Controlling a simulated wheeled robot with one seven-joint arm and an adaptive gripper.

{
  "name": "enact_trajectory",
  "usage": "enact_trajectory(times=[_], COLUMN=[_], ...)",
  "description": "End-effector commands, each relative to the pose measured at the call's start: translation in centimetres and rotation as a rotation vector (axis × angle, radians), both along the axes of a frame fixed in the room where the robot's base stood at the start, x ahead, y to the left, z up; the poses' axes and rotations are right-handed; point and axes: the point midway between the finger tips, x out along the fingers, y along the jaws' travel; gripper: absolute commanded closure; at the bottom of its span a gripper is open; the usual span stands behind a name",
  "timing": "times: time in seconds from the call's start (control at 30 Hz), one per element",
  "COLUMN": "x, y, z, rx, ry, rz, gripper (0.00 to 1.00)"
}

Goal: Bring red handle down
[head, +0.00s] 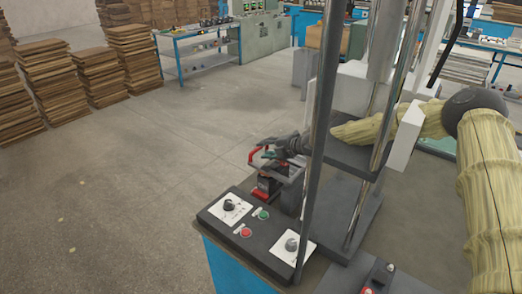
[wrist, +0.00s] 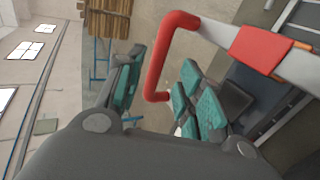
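The red handle (head: 252,158) is a bent red bar on a grey metal arm, at the machine behind the control panel. In the wrist view the red handle (wrist: 157,65) stands large in front of me, its grip bar appearing in the gap between my teal-padded fingers. My gripper (head: 270,153) is at the handle in the head view. In the wrist view my gripper (wrist: 162,68) has its fingers apart, with gaps showing beside the bar. Whether a finger touches the bar cannot be told.
A dark control panel (head: 262,232) with knobs and red and green buttons lies in front of the handle. A dark upright post (head: 318,130) and metal columns stand close to my arm. Stacked boards (head: 60,95) are at the back left. The floor left of the machine is clear.

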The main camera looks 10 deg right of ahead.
Motion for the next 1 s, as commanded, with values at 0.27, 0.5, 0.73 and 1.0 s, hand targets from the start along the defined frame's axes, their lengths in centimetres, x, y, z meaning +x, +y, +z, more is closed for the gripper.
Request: enact_trajectory(times=[0.27,0.5,0.73,1.0], x=[-3.0,-4.4,-4.7,-4.6], y=[-2.9,-4.4,-4.6,-4.5], z=[2.1,3.2,3.3,3.2], rx=[0.001,0.0,0.0,0.0], ry=[0.0,0.0,0.001,0.001], rz=[0.0,0.0,0.002,0.001], gripper=[0.63,0.63,0.63,0.63])
